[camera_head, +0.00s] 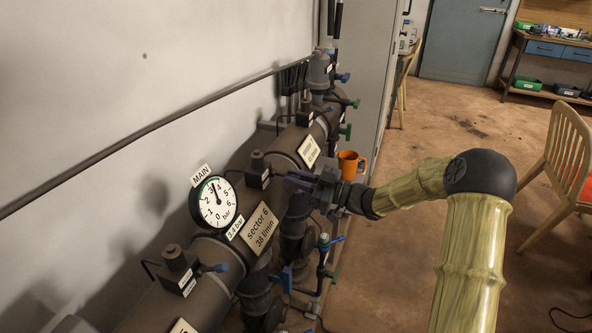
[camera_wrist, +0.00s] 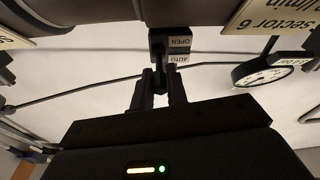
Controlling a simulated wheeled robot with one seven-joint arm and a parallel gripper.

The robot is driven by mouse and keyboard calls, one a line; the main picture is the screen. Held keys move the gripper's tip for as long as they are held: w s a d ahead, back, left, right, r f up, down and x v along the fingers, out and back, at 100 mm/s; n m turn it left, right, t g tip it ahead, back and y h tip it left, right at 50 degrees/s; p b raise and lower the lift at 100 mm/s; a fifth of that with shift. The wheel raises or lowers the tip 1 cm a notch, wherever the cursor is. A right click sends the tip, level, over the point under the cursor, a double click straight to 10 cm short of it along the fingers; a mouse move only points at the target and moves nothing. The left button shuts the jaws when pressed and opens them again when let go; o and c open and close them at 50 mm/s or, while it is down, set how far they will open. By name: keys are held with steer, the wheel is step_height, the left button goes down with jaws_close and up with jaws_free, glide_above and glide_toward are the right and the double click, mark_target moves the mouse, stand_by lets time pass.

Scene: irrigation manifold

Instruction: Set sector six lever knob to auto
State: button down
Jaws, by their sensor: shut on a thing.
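The sector 6 plate (camera_head: 262,228) is on the pipe manifold, and part of it shows upside down in the wrist view (camera_wrist: 284,14). Behind the plate in the head view is a small dark valve block (camera_head: 257,168). In the wrist view its label block (camera_wrist: 178,48) reads OPEN and AUTO, upside down. My gripper (camera_head: 292,180) reaches this block from the right, and its fingers (camera_wrist: 160,78) are shut on the lever knob just by the labels. The fingers hide the knob, so I cannot tell which label it points to.
A MAIN gauge (camera_head: 214,203) stands close by and also shows in the wrist view (camera_wrist: 268,72). A wooden chair (camera_head: 568,155) is at right; the floor between is mostly clear.

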steer(key=r+h+p, duration=0.1)
steer(key=p, duration=0.2)
steer(key=r+g+h+p, duration=0.1)
steer(key=h+p, duration=0.1)
steer(key=p, duration=0.2)
steer(key=r+h+p, duration=0.1)
steer(key=p, duration=0.2)
steer(key=shift+w+a+r, duration=0.1)
steer(key=shift+a+r, duration=0.15)
steer(key=p, duration=0.1)
steer(key=h+p, duration=0.1)
steer(key=p, duration=0.1)
steer(key=shift+a+r+g+h+p, duration=0.2)
steer(key=shift+g+h+p, duration=0.1)
steer(key=shift+g, duration=0.1)
steer(key=shift+h+p, duration=0.3)
steer(key=shift+p, duration=0.4)
steer(key=shift+w+f+p, duration=0.1)
steer(key=shift+p, duration=0.2)
steer(key=c, duration=1.4)
jaws_free()
steer(key=shift+a, duration=0.1)
steer(key=v, duration=1.7)
steer(key=shift+w+r+b, duration=0.1)
steer(key=shift+r+b, duration=0.2)
steer(key=shift+r, duration=0.05)
